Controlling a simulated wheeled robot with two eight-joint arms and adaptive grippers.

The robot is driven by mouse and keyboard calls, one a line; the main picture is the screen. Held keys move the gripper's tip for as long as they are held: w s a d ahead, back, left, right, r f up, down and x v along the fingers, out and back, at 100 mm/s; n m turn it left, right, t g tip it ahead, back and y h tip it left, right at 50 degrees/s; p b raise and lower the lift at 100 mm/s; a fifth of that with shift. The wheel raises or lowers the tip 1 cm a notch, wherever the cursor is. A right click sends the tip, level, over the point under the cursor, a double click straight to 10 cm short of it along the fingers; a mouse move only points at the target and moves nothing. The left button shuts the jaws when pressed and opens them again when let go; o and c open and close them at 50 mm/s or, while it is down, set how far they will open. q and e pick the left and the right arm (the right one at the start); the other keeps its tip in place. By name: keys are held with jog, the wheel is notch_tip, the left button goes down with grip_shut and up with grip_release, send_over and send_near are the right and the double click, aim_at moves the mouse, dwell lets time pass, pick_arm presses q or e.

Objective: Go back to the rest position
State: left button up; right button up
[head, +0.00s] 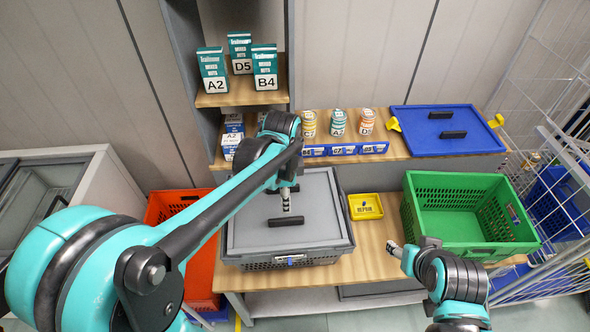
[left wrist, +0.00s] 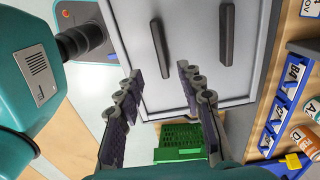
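My left gripper (head: 286,203) hangs over the grey lidded tote (head: 338,240) in the head view. In the left wrist view its two fingers (left wrist: 160,74) stand wide apart with nothing between them. The tote's grey lid (left wrist: 190,50) and two dark bar handles lie beyond them; the gap to the lid is hard to judge. My right gripper (head: 396,249) is low at the right, between the yellow bin and the green crate. It is small there, and whether its fingers are open is unclear. I see nothing hanging from it.
A green crate (head: 412,215), empty, stands right of the tote, with a small yellow bin (head: 366,207) between. Behind are cans, blue label strips and a blue lid (head: 445,118). Boxes sit on a shelf (head: 240,98). An orange tote (head: 190,290) is at left. A wire cage (head: 560,130) bounds the right.

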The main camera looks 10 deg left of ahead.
pick_arm(q)
jog(key=s+a+f+n+t+b, duration=0.1)
jog(key=s+f+n+t+b, duration=0.1)
jog(key=s+n+b, duration=0.1)
jog(key=s+a+f+n+t+b, duration=0.2)
jog(key=s+n+b, duration=0.2)
jog(key=n, duration=0.1)
jog(key=s+a+f+n+t+b, duration=0.1)
jog(key=s+f+n+t+b, duration=0.1)
jog(key=n, duration=0.3)
jog(key=shift+s+a+f+t+b, duration=0.25)
jog(key=shift+s+f+t+b, duration=0.1)
jog(key=shift+s+b, duration=0.4)
jog(key=shift+s+a+f+n, duration=0.1)
jog(key=shift+s+f+n, duration=0.15)
jog(key=shift+n, duration=0.45)
